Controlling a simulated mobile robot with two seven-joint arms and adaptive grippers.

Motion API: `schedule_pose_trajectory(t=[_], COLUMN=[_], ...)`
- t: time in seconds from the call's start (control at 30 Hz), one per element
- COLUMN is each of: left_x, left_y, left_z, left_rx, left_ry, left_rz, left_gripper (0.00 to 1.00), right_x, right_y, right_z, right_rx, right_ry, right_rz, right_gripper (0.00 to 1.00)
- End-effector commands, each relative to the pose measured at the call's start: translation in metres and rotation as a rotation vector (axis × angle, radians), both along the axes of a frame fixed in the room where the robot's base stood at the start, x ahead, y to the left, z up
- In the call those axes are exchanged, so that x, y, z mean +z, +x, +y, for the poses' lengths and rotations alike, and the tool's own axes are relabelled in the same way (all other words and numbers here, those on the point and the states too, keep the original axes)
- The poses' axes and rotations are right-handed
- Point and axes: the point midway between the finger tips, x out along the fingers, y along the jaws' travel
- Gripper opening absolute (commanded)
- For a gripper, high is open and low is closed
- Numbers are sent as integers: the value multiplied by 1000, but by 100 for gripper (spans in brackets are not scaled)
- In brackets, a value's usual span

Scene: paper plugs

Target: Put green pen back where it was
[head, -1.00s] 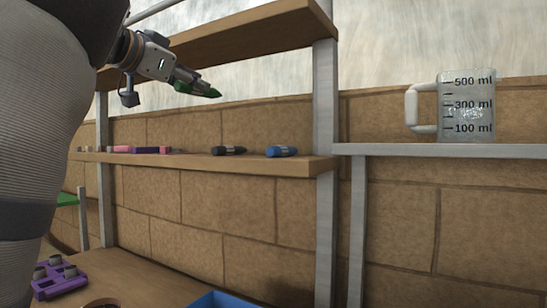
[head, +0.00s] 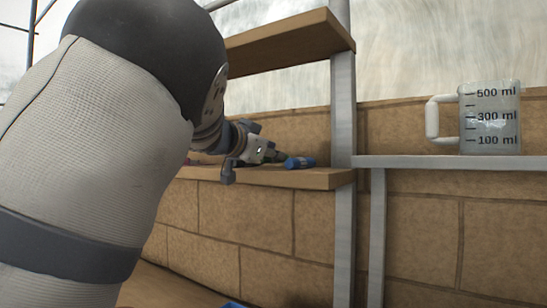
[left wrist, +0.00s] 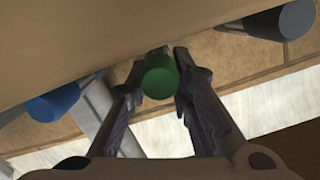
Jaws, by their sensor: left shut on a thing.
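The green pen (left wrist: 160,78) is held between the two fingers of my left gripper (left wrist: 162,75), its round green end facing the left wrist camera. In the head view my left gripper (head: 274,154) is at the middle shelf (head: 300,178), just left of the blue pen (head: 300,163). Only a small dark green bit of the held pen shows there. The left wrist view shows the blue pen (left wrist: 55,103) on the left and a grey-blue pen end (left wrist: 285,20) on the right. I cannot tell whether the green pen touches the shelf. My right gripper is out of view.
An upper shelf (head: 290,40) hangs above my left gripper. A metal post (head: 343,110) stands right of the shelves. A clear measuring jug (head: 490,120) stands on a grey ledge (head: 450,162) at right. My left arm hides the shelf's left part.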

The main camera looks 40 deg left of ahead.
Motion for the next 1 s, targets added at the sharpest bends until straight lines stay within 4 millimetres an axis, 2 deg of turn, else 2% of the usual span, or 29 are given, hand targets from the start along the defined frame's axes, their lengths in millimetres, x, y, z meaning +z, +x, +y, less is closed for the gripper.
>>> schedule_pose_trajectory(t=[0.1, 0.4, 0.43, 0.5, 0.83, 1.0], left_x=[-10, -12, -12, -12, -14, -9], left_y=[-1, -1, -1, -1, -1, -25], left_z=[0, 0, 0, 0, 0, -4], left_rx=[0, 0, 0, 0, 1, 1], left_ry=[0, 0, 0, 0, 2, 0], left_rz=[-2, -3, -3, -3, -2, -5], left_gripper=[2, 2, 27, 41, 41, 41], right_x=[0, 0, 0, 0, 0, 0], right_y=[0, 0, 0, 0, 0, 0], right_z=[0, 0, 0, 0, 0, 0], right_rx=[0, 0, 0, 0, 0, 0], right_ry=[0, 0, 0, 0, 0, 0], right_rz=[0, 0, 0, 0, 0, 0], right_gripper=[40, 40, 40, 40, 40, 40])
